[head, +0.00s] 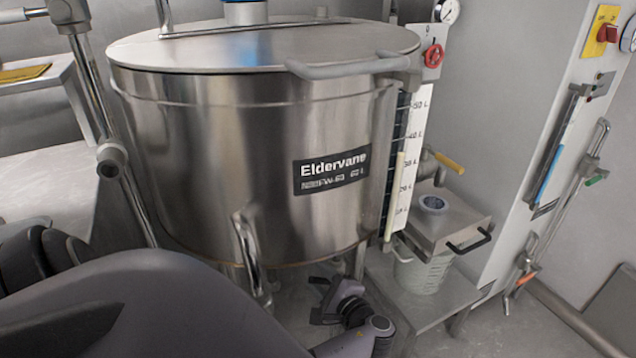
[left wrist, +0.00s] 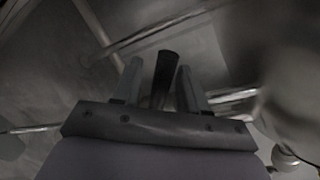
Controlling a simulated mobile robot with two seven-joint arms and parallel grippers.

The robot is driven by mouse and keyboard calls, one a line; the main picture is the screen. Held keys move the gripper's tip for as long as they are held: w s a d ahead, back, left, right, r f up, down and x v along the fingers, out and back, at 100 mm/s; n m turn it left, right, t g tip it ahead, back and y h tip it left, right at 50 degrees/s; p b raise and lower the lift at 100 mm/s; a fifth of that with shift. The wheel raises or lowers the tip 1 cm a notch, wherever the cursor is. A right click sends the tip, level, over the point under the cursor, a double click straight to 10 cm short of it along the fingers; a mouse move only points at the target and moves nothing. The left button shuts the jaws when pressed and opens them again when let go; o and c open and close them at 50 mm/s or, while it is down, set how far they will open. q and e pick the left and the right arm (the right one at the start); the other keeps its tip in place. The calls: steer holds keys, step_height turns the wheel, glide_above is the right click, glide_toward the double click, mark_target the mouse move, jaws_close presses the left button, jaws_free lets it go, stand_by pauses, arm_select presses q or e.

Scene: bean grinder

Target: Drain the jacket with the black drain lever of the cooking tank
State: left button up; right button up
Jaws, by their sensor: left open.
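The cooking tank (head: 230,150) is a large steel drum with a lid, labelled "Eldervane". My left gripper (head: 318,298) is low under the tank's front right edge in the head view. In the left wrist view, my left gripper (left wrist: 158,78) is open, with its two fingers apart. A black lever (left wrist: 165,72), which looks like the drain lever, stands between the fingers. I cannot tell whether either finger touches it. In the head view the lever is not distinguishable under the tank. My right gripper is not in view.
A yellow-handled valve (head: 449,163) sticks out above. A steel post stands left of the tank. Pipes cross around the gripper below the tank.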

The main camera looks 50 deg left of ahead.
mark_target(325, 283)
arm_select(q)
steer(key=shift+p+v, duration=0.35)
steer(key=shift+v, duration=2.8)
